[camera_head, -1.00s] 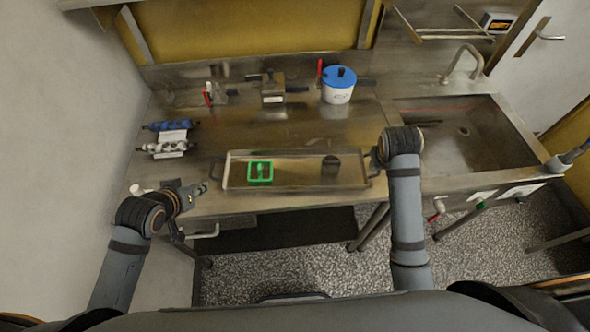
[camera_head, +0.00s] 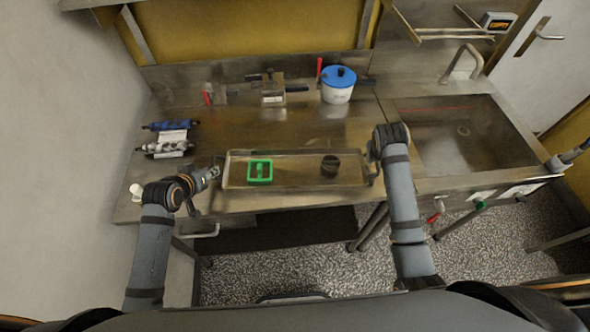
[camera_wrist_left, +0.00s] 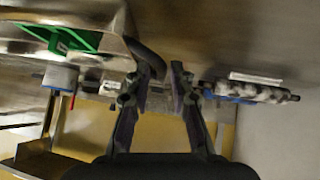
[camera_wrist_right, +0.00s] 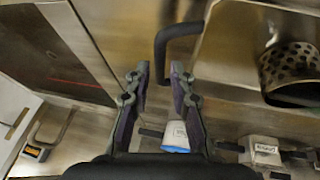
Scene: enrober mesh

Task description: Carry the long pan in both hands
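The long metal pan (camera_head: 295,187) lies on the steel counter, with a green square frame (camera_head: 260,171) and a dark perforated cup (camera_head: 330,166) in it. My left gripper (camera_head: 214,172) is at the pan's left end. In the left wrist view its fingers (camera_wrist_left: 162,68) are apart, with the dark left handle (camera_wrist_left: 146,54) by one fingertip. My right gripper (camera_head: 374,158) is over the pan's right end, its fingers hidden by the wrist. In the right wrist view its fingers (camera_wrist_right: 160,70) are apart, with the black right handle (camera_wrist_right: 175,32) reaching between them; contact is unclear.
A blue-lidded white pot (camera_head: 337,90) and a small metal box (camera_head: 272,92) stand behind the pan. Blue and grey rollers (camera_head: 168,138) lie at the left. A sink (camera_head: 455,140) is at the right.

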